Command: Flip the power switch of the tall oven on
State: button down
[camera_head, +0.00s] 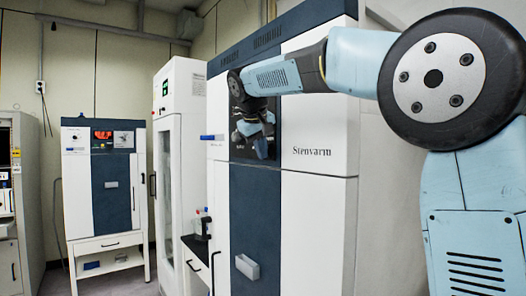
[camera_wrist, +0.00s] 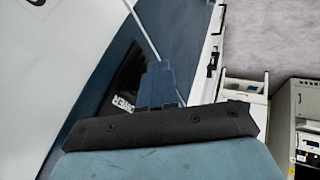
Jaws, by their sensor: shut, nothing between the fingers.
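The tall oven (camera_head: 306,205) is a white and dark-blue cabinet marked "Stenvarm", upright with its door closed, in the middle of the head view. A dark panel is set in its upper front, mostly behind my wrist. My gripper (camera_wrist: 160,68) is shut and empty, close in front of this label. I cannot tell whether it touches the oven. The power switch itself is not clearly visible; the gripper may hide it.
A tall white glass-door cabinet (camera_head: 183,80) stands left of the oven. Further left, a smaller blue and white unit (camera_head: 76,190) rests on a white stand. Open floor (camera_wrist: 275,42) shows at the right of the wrist view.

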jog(key=shift+r, duration=0.1)
jog(key=shift+r, duration=0.7)
jog(key=shift+a, duration=0.1)
jog(key=s+a+r, duration=0.6)
jog(key=s, duration=0.2)
jog(key=shift+s+a+r, duration=0.15)
jog(key=shift+s+a, duration=0.05)
jog(key=shift+s, duration=0.1)
dwell(0.4)
